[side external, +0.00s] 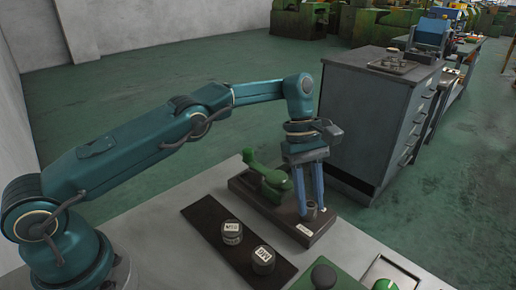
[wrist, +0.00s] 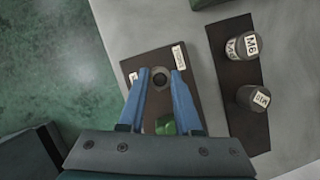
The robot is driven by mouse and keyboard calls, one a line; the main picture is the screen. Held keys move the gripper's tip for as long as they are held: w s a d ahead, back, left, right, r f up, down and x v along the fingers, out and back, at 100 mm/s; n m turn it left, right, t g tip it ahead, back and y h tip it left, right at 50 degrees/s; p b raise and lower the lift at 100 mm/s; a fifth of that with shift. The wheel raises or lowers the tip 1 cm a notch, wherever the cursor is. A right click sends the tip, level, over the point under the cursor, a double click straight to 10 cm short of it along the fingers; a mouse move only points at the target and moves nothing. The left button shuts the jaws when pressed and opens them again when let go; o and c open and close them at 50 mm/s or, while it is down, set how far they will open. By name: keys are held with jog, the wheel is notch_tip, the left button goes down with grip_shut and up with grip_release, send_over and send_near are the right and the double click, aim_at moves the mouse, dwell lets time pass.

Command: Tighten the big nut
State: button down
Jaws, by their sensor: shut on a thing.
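My gripper (side external: 312,210) points straight down over a dark base block (side external: 248,188), with its two long blue fingers spread to either side of a small dark round piece (side external: 311,207). In the wrist view the fingertips (wrist: 160,76) close on this piece (wrist: 160,81), one on each side. It looks like the nut on its post, but its exact shape and thread are too small to tell. A green clamp-like part (side external: 266,174) stands on the same block, behind the fingers; part of it shows in the wrist view (wrist: 165,126).
Two dark cylinders with white lettered labels, one (side external: 232,232) and another (side external: 263,260), stand on a dark strip (side external: 212,226) beside the block. A green round-topped part (side external: 323,276) is at the front edge. A grey drawer cabinet (side external: 366,120) stands close behind my gripper.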

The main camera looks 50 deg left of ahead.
jog(key=shift+r, duration=0.1)
jog(key=c, duration=0.6)
grip_release()
jog(key=shift+n+t, duration=0.3)
jog(key=shift+n, duration=0.4)
